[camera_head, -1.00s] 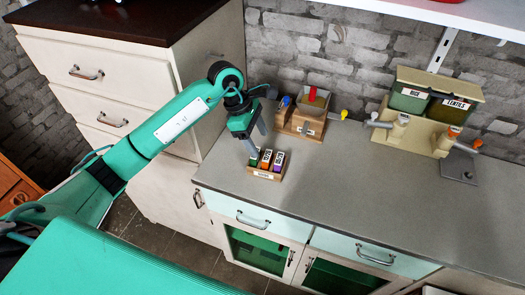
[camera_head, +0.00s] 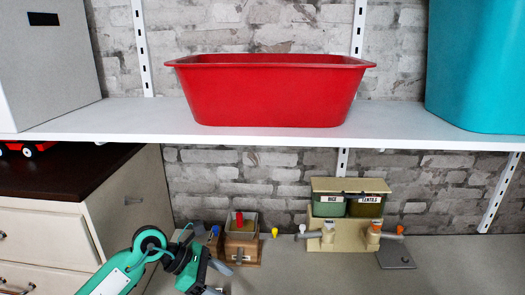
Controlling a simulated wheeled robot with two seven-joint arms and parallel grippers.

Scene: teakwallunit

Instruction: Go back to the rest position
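My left arm comes in at the lower left of the head view. My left gripper (camera_head: 212,280) is over the grey counter at the bottom edge, left of and in front of a small wooden box. Its fingers are partly cut off by the frame edge, so I cannot tell whether they are open or shut or hold anything. My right gripper is not in view.
A white shelf (camera_head: 150,117) crosses the view with a red tub (camera_head: 270,92), a teal bin (camera_head: 478,70) and a grey box (camera_head: 45,65). Below stand the wooden box (camera_head: 242,247) and the rice and lentils dispenser (camera_head: 348,214). The counter (camera_head: 330,270) is clear in front.

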